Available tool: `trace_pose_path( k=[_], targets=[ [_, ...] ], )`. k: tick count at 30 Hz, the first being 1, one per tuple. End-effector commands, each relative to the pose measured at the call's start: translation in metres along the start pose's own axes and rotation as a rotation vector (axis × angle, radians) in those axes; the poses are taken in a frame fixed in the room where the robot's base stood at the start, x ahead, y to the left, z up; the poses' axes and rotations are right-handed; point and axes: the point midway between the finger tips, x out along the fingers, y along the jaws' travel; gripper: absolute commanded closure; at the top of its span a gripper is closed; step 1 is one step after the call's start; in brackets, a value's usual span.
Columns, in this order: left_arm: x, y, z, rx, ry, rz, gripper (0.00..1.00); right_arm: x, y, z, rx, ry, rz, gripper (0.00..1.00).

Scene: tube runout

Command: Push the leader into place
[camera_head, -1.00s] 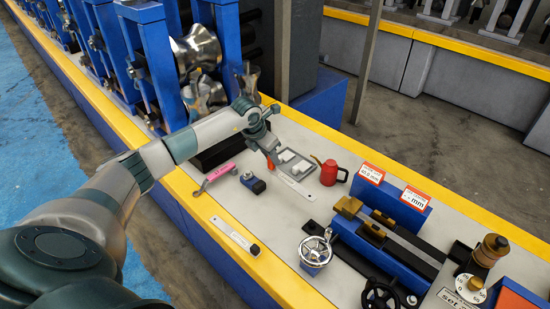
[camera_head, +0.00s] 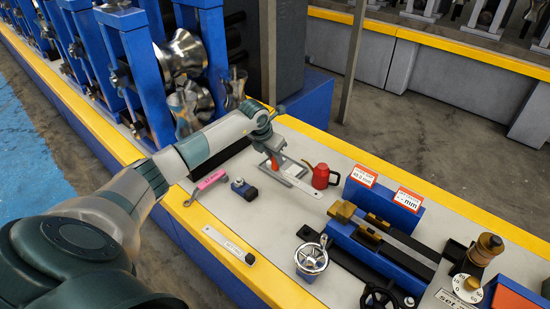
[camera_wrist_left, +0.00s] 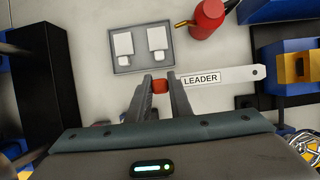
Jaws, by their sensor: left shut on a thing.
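The leader (camera_head: 300,184) is a flat pale strip on the bench top, with a red grip at its near end and a hole at its far end. In the left wrist view the leader (camera_wrist_left: 238,74) shows its LEADER label and points right, toward blue blocks with a brass piece. My left gripper (camera_head: 275,163) is shut on the red grip; its fingertips (camera_wrist_left: 160,82) stand either side of it in the wrist view. The blue fixture (camera_head: 375,243) with brass blocks (camera_head: 342,211) lies to the right, apart from the leader. My right gripper is out of view.
A red oil can (camera_head: 320,176) stands close beside the leader. A grey tray (camera_wrist_left: 141,63) with two white pieces lies behind it. A pink-handled tool (camera_head: 208,182), a small blue block (camera_head: 243,188) and another labelled strip (camera_head: 228,243) lie nearer. Blue roll stands (camera_head: 135,70) rise at left.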

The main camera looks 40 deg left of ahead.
Motion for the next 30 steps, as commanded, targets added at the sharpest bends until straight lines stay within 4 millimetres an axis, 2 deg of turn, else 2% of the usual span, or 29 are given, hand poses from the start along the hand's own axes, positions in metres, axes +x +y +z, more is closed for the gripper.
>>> trace_pose_path(
  k=[13,21,30],
  targets=[
    [-0.002,-0.033,0.001,0.002,-0.001,-0.002,1.00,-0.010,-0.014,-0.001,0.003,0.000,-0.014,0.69],
    [-0.001,-0.050,0.001,0.002,-0.001,-0.001,1.00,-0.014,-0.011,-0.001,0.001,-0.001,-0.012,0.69],
    [-0.001,-0.056,0.000,0.001,-0.001,-0.001,1.00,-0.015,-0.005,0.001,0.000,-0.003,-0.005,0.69]
  ],
)
